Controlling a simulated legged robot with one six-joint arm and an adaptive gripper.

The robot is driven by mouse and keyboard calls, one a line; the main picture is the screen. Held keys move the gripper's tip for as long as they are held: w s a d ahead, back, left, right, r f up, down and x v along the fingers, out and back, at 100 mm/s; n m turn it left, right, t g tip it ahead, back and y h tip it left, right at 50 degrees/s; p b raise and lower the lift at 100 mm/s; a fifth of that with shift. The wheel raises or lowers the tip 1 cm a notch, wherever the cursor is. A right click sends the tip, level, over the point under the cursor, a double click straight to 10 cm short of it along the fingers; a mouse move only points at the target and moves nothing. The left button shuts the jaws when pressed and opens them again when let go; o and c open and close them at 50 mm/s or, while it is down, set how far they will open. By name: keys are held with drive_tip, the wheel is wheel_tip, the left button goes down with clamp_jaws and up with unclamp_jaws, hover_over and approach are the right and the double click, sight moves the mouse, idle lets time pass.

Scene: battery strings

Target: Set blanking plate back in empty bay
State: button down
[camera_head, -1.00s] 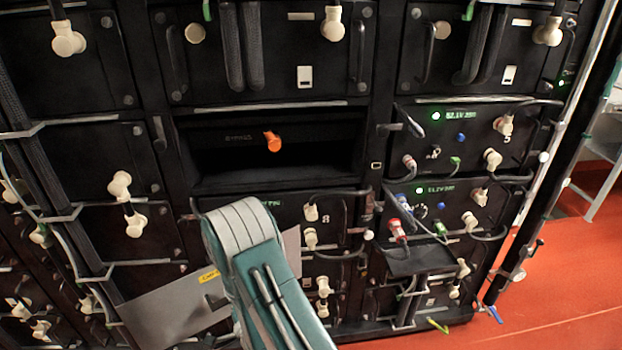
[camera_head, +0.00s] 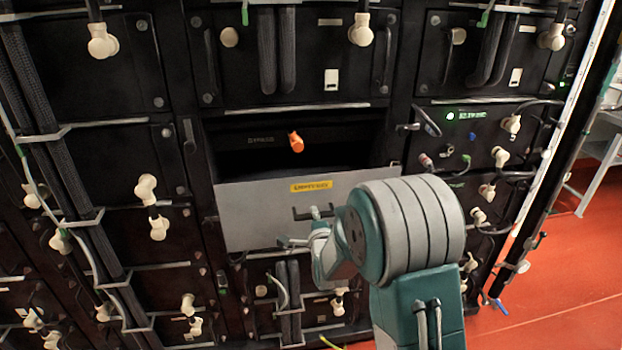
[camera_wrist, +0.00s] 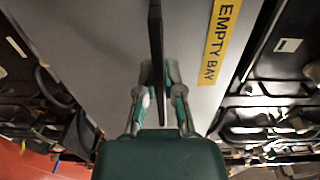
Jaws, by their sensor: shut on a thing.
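The blanking plate (camera_head: 262,212) is a grey sheet with a yellow label and a dark handle (camera_head: 313,212). In the wrist view the plate (camera_wrist: 100,40) fills the middle, and its label reads "EMPTY BAY". My gripper (camera_head: 318,232) is shut on the plate's handle; the wrist view shows both fingers (camera_wrist: 158,95) on either side of the dark bar. The plate is upright and slightly tilted in front of the rack, covering the lower edge of the empty bay (camera_head: 345,157). The bay's dark upper part stays visible, with an orange connector (camera_head: 296,142) inside. Whether the plate touches the rack cannot be told.
Battery modules with cream connectors (camera_head: 103,41) surround the bay. Cables and a lit module (camera_head: 470,115) are at the right. A module handle (camera_head: 188,135) stands left of the bay. Open red floor (camera_head: 560,270) lies to the right.

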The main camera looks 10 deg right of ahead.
sight(312, 176)
drive_tip(key=r, duration=0.3)
drive_tip(key=w+r, duration=0.1)
drive_tip(key=r, duration=0.6)
drive_tip(key=shift+w+a+r, duration=0.2)
drive_tip(key=shift+r, duration=0.05)
drive_tip(key=shift+a+r, duration=0.1)
drive_tip(key=shift+r, duration=0.05)
drive_tip(key=shift+a, duration=0.35)
drive_tip(key=shift+s+d, duration=0.1)
drive_tip(key=shift+d, duration=0.05)
drive_tip(key=shift+w+d+f, duration=0.1)
drive_tip(key=shift+w+f, duration=0.1)
drive_tip(key=shift+w, duration=2.45)
drive_tip(key=shift+w+a+f, duration=0.1)
drive_tip(key=shift+w+f, duration=0.1)
drive_tip(key=shift+w, duration=2.5)
drive_tip(key=shift+w+d+f, duration=0.1)
drive_tip(key=shift+w+f, duration=0.1)
drive_tip(key=shift+w, duration=2.45)
drive_tip(key=shift+f, duration=0.1)
